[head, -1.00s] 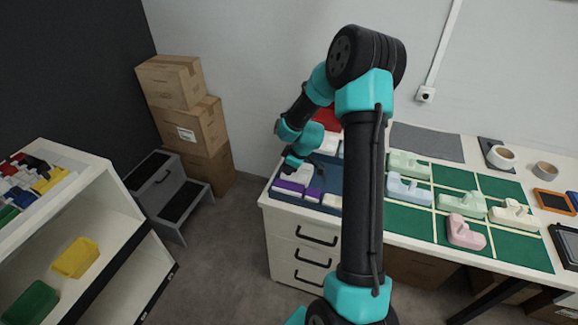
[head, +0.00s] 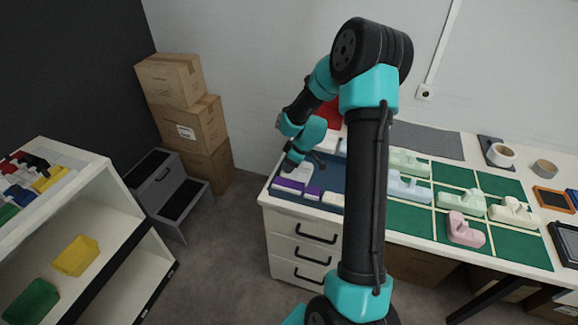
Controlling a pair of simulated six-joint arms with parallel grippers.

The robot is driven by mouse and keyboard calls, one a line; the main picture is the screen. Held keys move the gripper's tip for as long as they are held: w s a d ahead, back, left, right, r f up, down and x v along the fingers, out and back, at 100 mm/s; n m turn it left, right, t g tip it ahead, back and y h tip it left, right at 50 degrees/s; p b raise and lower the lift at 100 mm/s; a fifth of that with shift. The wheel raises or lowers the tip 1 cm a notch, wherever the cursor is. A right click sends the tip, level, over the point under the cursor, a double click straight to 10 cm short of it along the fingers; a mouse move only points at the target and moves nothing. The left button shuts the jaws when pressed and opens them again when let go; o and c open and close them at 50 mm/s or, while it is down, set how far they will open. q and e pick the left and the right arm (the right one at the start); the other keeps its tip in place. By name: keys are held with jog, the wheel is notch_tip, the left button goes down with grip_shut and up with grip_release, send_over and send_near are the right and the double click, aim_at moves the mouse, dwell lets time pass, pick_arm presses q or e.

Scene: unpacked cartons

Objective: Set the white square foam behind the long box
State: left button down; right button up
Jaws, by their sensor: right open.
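My right gripper (head: 303,164) is open, low over the blue tray (head: 334,171) at the left end of the table. Small white and purple pieces lie at the tray's front, below the gripper: a purple-topped piece (head: 288,184), a smaller purple and white one (head: 313,191) and a white block (head: 333,199). A white piece (head: 326,143) shows at the back, beside my arm. The pieces are too small to tell which is the square foam or the long box. My arm hides the tray's right part. My left gripper is out of view.
A green sectioned mat (head: 405,215) holds pastel dispenser-like pieces, including a pink one (head: 465,229). Stacked cartons (head: 188,122), a step stool (head: 172,195) and a white shelf (head: 90,215) stand left.

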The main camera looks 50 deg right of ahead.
jog(key=v, duration=1.5)
jog(key=shift+s+r, duration=0.2)
